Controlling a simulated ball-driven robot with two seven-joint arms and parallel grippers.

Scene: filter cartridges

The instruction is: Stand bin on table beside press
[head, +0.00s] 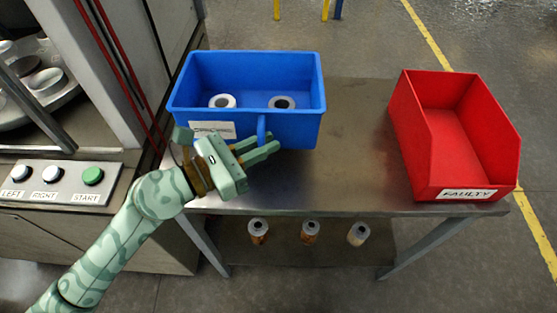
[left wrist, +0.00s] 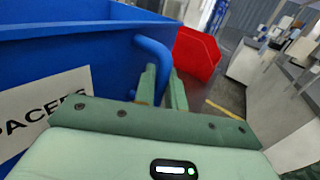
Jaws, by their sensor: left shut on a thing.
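The blue bin (head: 295,125) is upright at the left end of the metal table (head: 360,150), beside the press (head: 95,60). Two white ring-ended cylinders lie inside it. It has a white label on its front, partly hidden by my gripper in the head view; "PACERS" partly shows in the left wrist view. My left gripper (head: 262,150) is at the bin's front, shut on its blue handle (left wrist: 153,55). Whether the bin's base touches the table top is hard to tell. My right gripper is not in view.
A red bin (head: 455,150) labelled FAULTY stands at the table's right end. The table middle is clear. Three cartridges (head: 310,231) stand on the lower shelf. The press panel (head: 60,183) with LEFT, RIGHT and START buttons is at left.

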